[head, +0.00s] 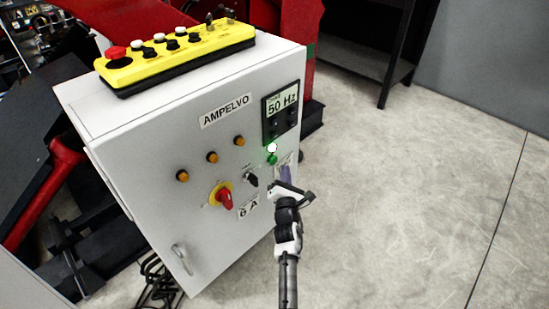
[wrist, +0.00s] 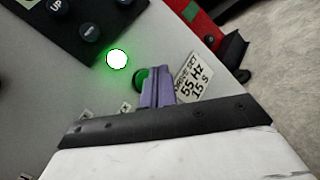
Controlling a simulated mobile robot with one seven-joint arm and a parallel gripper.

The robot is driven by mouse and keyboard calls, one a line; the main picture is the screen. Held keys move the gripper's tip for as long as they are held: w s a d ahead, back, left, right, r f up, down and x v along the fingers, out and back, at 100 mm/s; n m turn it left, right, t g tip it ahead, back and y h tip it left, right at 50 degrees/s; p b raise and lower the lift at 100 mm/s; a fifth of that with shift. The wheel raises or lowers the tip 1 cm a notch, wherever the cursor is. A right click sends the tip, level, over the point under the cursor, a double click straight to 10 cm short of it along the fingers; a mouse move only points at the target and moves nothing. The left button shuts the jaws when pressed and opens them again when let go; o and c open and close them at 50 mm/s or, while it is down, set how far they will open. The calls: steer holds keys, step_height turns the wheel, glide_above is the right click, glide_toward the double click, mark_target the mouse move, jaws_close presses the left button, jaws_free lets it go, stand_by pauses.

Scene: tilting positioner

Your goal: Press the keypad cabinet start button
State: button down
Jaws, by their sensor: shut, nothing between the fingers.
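The white cabinet (head: 150,160) carries a dark keypad with a display (head: 281,104) reading 50 Hz. Below the keypad a white lamp (head: 272,147) glows with a green halo; it also shows in the wrist view (wrist: 117,59). Just under it is a green button (head: 272,160), partly hidden behind my fingers in the wrist view (wrist: 140,76). My gripper (head: 284,172) is shut and empty, its purple fingers (wrist: 157,88) pointing at the cabinet front beside the green button. I cannot tell whether the fingertips touch it.
A label (wrist: 193,78) reads DRIVE SET 55 Hz 15 s. A black selector (head: 250,178), a red-and-yellow rotary switch (head: 223,196) and several orange lamps sit left of my gripper. A yellow control box (head: 178,56) lies on top. The floor (head: 410,190) to the right is clear.

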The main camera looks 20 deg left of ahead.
steer(key=d+p, duration=0.1)
steer(key=s+d+p, duration=0.1)
steer(key=d, duration=0.1)
stand_by(0.9)
